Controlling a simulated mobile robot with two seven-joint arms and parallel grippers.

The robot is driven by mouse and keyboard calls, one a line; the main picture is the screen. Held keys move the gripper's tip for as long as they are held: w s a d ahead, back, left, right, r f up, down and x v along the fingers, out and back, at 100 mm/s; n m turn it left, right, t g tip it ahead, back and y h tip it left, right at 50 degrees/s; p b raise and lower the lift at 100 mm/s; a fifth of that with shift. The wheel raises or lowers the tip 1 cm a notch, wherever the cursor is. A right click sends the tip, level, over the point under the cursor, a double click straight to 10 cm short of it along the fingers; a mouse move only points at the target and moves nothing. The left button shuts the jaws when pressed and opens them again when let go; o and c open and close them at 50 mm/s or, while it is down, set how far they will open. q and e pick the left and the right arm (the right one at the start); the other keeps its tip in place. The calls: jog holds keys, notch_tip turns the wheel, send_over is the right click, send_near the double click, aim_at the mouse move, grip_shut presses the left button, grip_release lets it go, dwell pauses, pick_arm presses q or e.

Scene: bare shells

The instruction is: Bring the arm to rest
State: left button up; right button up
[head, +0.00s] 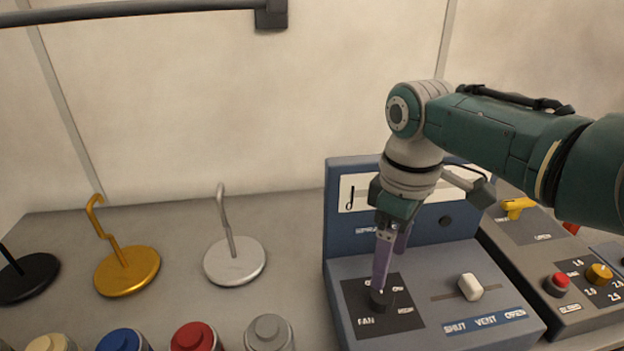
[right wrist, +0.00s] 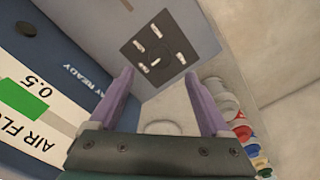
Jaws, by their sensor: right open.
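My right arm (head: 505,130) reaches in from the right and its forearm bends down over the blue control panel. My right gripper (head: 386,275) points down with its purple fingers over the black fan knob (head: 381,300). In the right wrist view the gripper (right wrist: 160,74) is open and empty, with the dark fan dial plate (right wrist: 157,52) beyond the fingertips. The fingers look apart from the knob, but the exact gap is hard to tell. My left gripper is not in view.
The blue panel (head: 440,270) has an upright gauge board and a white slider (head: 470,287). A grey panel with a red button (head: 558,283) and yellow knob (head: 599,274) stands right. Gold (head: 127,271) and silver (head: 235,261) hook stands and several capped jars (head: 195,337) stand left.

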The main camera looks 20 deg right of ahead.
notch_tip(320, 180, up, 2)
dwell(0.5)
jog(key=s+a+f+m+t, duration=0.1)
jog(key=s+a+f, duration=0.25)
jog(key=s, duration=0.55)
jog(key=s+a+r+m+t, duration=0.25)
jog(key=s+r, duration=0.45)
jog(key=s, duration=0.5)
notch_tip(320, 180, up, 30)
jog(key=p, duration=3)
jog(key=shift+s+a+r+m, duration=0.15)
jog(key=shift+r+m, duration=0.1)
jog(key=shift+m, duration=0.2)
